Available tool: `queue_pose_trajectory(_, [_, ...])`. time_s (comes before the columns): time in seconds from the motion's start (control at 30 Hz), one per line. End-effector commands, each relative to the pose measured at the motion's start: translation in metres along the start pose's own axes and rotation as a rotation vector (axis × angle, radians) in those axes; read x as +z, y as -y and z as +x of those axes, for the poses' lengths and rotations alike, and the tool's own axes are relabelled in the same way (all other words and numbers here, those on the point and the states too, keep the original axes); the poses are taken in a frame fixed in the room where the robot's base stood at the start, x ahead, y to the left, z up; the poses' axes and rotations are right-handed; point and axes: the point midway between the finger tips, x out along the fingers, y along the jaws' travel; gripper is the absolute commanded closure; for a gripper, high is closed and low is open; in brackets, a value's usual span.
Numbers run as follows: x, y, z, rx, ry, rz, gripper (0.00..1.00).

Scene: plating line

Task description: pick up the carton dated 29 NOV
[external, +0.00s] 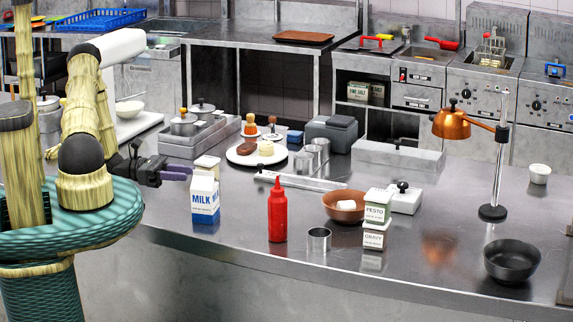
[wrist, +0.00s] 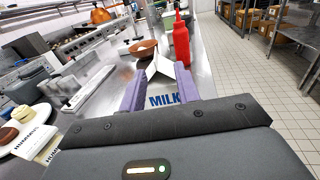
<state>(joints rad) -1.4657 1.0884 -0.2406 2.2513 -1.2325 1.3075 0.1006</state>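A white and blue milk carton (external: 205,201) stands upright near the front edge of the counter; its face reads MILK in the external view. A second pale carton (external: 207,165) stands just behind it, partly hidden. In the wrist view, the MILK carton (wrist: 163,100) shows between and beyond my purple fingers, and a white lettered carton (wrist: 38,143) is at the left. No date is readable on either carton. My gripper (external: 189,172) is beside the MILK carton's upper left. In the wrist view, my gripper (wrist: 158,85) has its fingers spread apart; contact with the carton cannot be told.
A red bottle (external: 277,212), metal cup (external: 319,239), brown bowl (external: 345,206) and PESTO and GRAVY boxes (external: 376,222) stand to the right. A dessert plate (external: 238,158) is behind. A copper lamp (external: 452,124) and dark bowl (external: 511,262) are far right.

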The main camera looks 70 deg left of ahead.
Motion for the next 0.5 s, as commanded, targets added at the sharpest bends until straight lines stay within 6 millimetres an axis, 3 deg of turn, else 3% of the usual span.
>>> queue_pose_trajectory(0.13, [0.001, 0.0, 0.015, -0.001, 0.0, -0.002, 0.68])
queue_pose_trajectory(0.5, [0.001, 0.0, 0.018, -0.001, 0.0, 0.0, 0.68])
